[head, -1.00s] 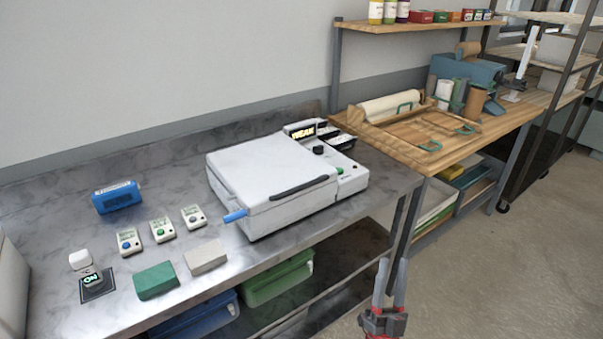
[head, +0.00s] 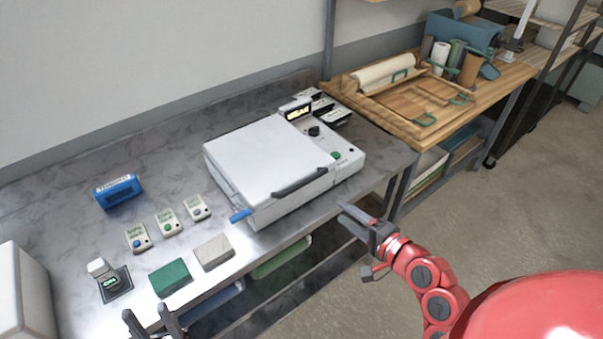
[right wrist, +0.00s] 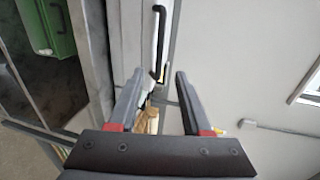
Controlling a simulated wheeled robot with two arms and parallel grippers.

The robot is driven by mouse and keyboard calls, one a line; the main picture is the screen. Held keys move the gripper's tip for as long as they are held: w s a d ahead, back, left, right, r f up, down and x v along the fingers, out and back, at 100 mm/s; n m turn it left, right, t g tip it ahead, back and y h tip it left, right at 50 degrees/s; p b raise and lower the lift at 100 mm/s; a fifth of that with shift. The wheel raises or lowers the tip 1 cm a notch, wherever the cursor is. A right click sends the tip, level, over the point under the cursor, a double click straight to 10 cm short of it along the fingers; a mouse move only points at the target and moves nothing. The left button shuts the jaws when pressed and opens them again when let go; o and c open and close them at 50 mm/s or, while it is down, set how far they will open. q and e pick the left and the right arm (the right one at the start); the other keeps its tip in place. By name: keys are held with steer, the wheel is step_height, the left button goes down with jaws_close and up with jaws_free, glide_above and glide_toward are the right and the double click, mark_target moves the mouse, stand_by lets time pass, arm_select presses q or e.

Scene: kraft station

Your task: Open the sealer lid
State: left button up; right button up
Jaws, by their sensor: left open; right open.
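The white sealer (head: 268,165) stands on the metal table with its flat lid down. A dark bar handle (head: 300,183) runs along the lid's front edge, and a blue lever (head: 240,215) sticks out at its front left corner. My right gripper (head: 358,222) is open and empty, in front of the table edge and to the right of the handle, apart from it. In the right wrist view the dark handle (right wrist: 159,40) shows ahead, beyond the open fingers. My left gripper (head: 153,319) is open at the bottom edge, only its fingers visible, near the table's front.
A blue device (head: 118,191), several small timers (head: 168,222), a green block (head: 170,276), a grey block (head: 213,252) and a lit switch (head: 110,285) lie left of the sealer. A wooden bench (head: 480,100) stands to the right. Green bins sit below.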

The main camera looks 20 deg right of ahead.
steer(key=b, duration=1)
glide_toward(303, 183)
step_height(303, 183, down, 2)
steer(key=w, duration=0.2)
steer(key=w+a, duration=0.2)
steer(key=w, duration=0.1)
steer(key=shift+r, duration=0.1)
steer(key=shift+d+p+x, duration=0.2)
steer(key=shift+p+x, duration=0.4)
steer(key=shift+x, duration=1.9)
steer(key=shift+w, duration=0.1)
jaws_close()
